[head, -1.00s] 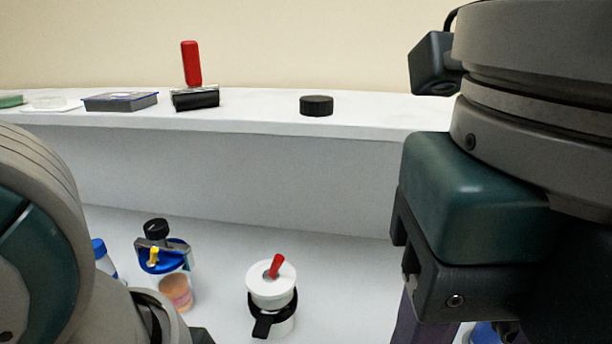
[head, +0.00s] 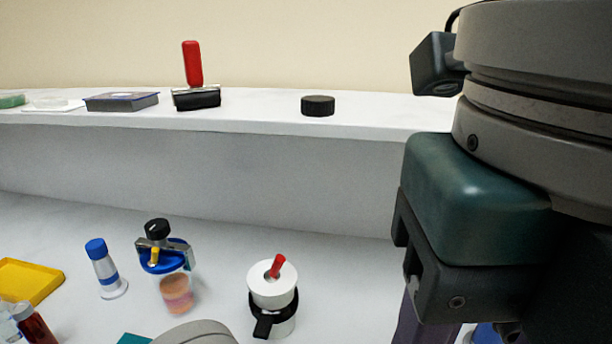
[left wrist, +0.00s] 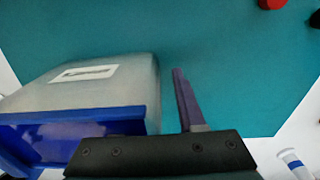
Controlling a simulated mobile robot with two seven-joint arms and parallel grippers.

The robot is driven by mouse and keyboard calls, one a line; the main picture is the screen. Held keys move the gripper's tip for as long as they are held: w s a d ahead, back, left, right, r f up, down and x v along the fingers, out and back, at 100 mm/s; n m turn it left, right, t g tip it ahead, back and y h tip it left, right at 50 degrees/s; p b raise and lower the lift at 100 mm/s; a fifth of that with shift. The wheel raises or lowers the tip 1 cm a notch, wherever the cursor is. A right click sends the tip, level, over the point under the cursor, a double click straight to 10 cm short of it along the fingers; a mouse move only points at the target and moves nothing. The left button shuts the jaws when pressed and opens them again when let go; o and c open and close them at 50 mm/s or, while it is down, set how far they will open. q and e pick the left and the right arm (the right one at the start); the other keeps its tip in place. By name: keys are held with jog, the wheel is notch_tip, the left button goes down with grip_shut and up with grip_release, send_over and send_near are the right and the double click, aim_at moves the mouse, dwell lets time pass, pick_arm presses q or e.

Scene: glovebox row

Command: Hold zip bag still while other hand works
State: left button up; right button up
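In the left wrist view, a translucent grey zip bag (left wrist: 115,80) with a white label and a blue strip along its near edge lies at the left, over a teal mat (left wrist: 220,60). My left gripper (left wrist: 185,100) shows its dark body and one purple finger, just right of the bag. Its other finger is hidden behind the bag and blue strip, so I cannot tell if it grips the bag. The bag is not in the head view. My right gripper (head: 412,318) hangs at the right of the head view with part of a purple finger visible; its fingertips are out of frame.
On the bench stand a white jar with red handle (head: 273,285), a blue-lidded jar (head: 176,293), a blue-capped bottle (head: 107,272) and a yellow tray (head: 33,280). A shelf (head: 260,122) behind carries a red-handled roller (head: 193,70) and a black cap (head: 318,105).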

pick_arm(q)
jog(key=shift+f, duration=0.2)
grip_shut()
dwell(2.2)
